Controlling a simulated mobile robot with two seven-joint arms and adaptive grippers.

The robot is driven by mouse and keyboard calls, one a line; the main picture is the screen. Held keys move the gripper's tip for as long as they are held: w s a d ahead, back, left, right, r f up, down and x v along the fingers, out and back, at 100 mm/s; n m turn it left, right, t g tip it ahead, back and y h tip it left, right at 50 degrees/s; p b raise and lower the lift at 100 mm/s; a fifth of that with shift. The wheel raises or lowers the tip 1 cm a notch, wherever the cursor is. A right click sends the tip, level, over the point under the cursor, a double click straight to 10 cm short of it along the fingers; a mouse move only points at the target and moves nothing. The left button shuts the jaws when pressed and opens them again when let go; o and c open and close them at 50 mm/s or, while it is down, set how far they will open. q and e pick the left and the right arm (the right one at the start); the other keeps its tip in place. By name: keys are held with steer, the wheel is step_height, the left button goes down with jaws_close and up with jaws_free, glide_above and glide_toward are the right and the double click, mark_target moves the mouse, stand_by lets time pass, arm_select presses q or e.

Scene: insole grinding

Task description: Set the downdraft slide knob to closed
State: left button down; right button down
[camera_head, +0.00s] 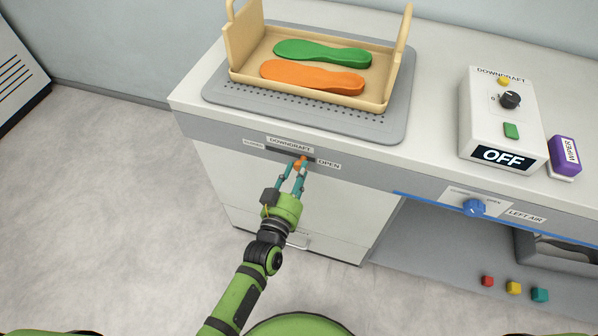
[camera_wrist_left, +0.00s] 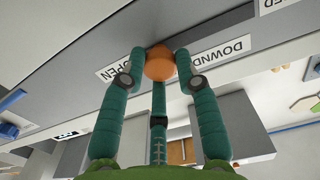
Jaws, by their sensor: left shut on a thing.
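The downdraft slide knob is a small orange knob (camera_head: 300,163) on the grey front strip of the bench, at the end of its dark slot beside the OPEN label (camera_head: 329,164). The slot (camera_head: 283,150) runs left from it under the DOWNDRAFT label, towards a small label at its left end. My left gripper (camera_head: 295,172) reaches up to the strip and is shut on the knob. In the left wrist view the orange knob (camera_wrist_left: 159,62) sits between both teal fingertips. My right gripper is not in view.
A beige tray (camera_head: 252,73) with a green and an orange insole stands on a perforated grey plate (camera_head: 215,97) above the slot. A DOWNDRAFT box (camera_head: 487,125) reading OFF, a purple wiper (camera_head: 565,156) and a blue LEFT AIR knob (camera_head: 473,208) are at the right.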

mark_target(272, 146)
arm_select(q)
steer(key=a, duration=0.2)
steer(key=w+a, duration=0.1)
steer(key=a, duration=0.1)
steer(key=w+a, duration=0.1)
steer(key=a, duration=0.2)
steer(key=shift+w+r, duration=0.25)
steer(key=shift+r, duration=0.15)
steer(key=shift+w+a+r, duration=0.15)
steer(key=shift+a, duration=0.15)
steer(key=c, duration=0.9)
jaws_free()
steer(key=shift+a, duration=0.1)
steer(key=shift+f, duration=0.2)
steer(key=shift+f, duration=0.1)
steer(key=shift+s, duration=0.4)
steer(key=v, duration=1.1)
steer(key=shift+s+a, duration=0.1)
steer(key=shift+a, duration=0.05)
